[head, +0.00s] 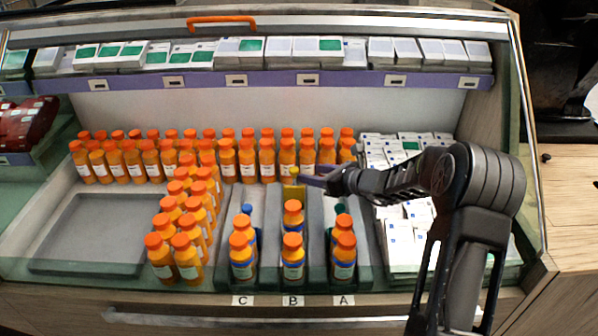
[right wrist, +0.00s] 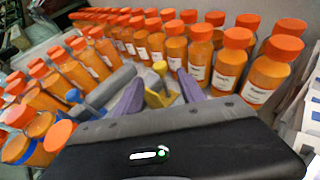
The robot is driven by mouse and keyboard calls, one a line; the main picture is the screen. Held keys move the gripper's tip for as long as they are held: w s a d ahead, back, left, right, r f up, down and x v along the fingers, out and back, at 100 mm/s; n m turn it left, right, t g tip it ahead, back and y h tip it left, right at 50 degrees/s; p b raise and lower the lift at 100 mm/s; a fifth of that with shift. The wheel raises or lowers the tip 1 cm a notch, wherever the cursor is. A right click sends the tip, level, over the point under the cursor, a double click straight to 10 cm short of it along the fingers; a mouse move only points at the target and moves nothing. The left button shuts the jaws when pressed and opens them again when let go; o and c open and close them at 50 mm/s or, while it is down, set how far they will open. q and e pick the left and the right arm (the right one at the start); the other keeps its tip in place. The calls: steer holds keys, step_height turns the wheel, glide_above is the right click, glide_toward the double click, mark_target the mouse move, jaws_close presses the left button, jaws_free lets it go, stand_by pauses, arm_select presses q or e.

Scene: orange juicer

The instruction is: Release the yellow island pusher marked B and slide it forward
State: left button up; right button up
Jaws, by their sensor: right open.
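The yellow pusher (head: 294,191) stands in lane B, behind that lane's orange juice bottles (head: 293,255). My right gripper (head: 308,180) reaches in from the right and is at the pusher's upper part. In the right wrist view, the open purple fingers of the right gripper (right wrist: 160,80) point forward on either side of the yellow pusher (right wrist: 157,98), with its yellow knob between and beyond them. I cannot tell whether either finger touches it. The label B (head: 293,301) is on the front edge. My left gripper is not in view.
Lane C (head: 242,301) and lane A (head: 344,301) flank lane B with bottles; a blue pusher (head: 247,209) and a green one (head: 340,209) show there. Rows of bottles (head: 228,160) stand behind. White boxes (head: 405,245) lie at right. A grey tray (head: 95,235) at left is empty.

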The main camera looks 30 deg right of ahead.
mark_target(297, 171)
steer(key=x, duration=0.6)
steer(key=shift+w+a+f, duration=0.1)
steer(key=shift+w, duration=0.2)
steer(key=shift+c, duration=0.6)
jaws_close()
stand_by(0.5)
